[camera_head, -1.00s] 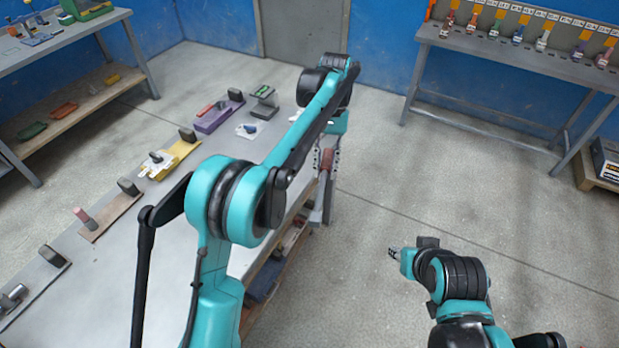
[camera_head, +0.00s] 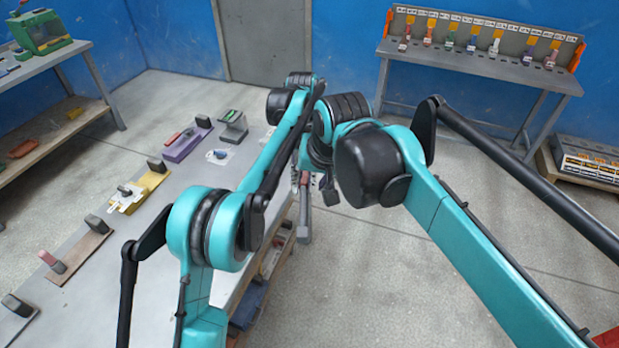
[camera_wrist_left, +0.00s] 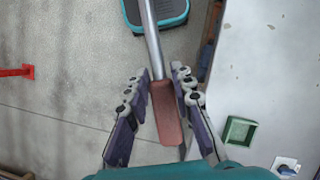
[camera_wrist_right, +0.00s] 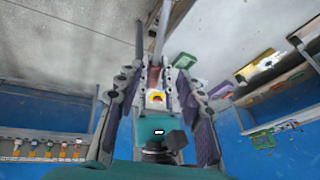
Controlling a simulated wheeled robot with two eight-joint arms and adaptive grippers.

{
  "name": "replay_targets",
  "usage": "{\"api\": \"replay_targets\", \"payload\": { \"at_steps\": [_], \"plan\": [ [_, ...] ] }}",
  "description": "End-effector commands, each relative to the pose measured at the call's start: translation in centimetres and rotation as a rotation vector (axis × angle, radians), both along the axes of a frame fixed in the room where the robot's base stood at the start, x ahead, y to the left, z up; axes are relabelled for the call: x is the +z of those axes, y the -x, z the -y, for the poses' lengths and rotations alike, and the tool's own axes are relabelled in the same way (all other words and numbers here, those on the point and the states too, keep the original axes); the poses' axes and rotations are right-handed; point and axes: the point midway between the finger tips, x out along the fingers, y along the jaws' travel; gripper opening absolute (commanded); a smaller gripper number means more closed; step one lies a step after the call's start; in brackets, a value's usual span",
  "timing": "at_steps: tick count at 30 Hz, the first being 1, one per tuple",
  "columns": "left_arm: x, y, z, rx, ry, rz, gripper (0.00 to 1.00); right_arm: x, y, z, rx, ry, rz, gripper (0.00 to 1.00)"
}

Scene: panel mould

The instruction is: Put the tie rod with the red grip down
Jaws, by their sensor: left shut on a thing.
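The tie rod is a grey metal rod (camera_wrist_left: 151,38) with a red grip (camera_wrist_left: 168,112). My left gripper (camera_wrist_left: 160,82) is shut on the tie rod at its red grip. In the head view the red grip (camera_head: 304,178) shows small beside the bench's far right edge, and the rod hangs below it. My right gripper (camera_wrist_right: 160,72) is open, and the rod (camera_wrist_right: 161,28) and grip show between and beyond its fingers in the right wrist view. I cannot tell whether it touches them. My arms partly hide both grippers in the head view.
The grey bench (camera_head: 70,290) carries a row of holders: a brown one (camera_head: 78,255), a yellow one (camera_head: 140,192) and a purple one (camera_head: 187,142). A green tray (camera_wrist_left: 240,131) lies on the bench. A shelf table (camera_head: 480,67) with coloured-tag items stands at the back right. Floor between is clear.

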Motion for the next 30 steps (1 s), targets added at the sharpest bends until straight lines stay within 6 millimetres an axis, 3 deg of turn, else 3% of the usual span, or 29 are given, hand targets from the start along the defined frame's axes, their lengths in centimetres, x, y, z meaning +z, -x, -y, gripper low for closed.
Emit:
{"api": "replay_targets", "payload": {
  "at_steps": [5, 21, 30],
  "plan": [
    [0.0, 0.0, 0.0, 0.000, 0.000, 0.000, 0.00, -0.9, -0.7, -0.7, -0.001, -0.002, -0.006, 0.38],
    [0.0, 0.0, 0.0, 0.000, 0.000, 0.000, 0.00, -9.4, -4.4, -2.1, 0.000, -0.002, -0.005, 0.38],
    [0.0, 0.0, 0.0, 0.000, 0.000, 0.000, 0.00, -10.7, -4.9, -2.3, 0.000, -0.002, -0.005, 0.38]
  ]
}}
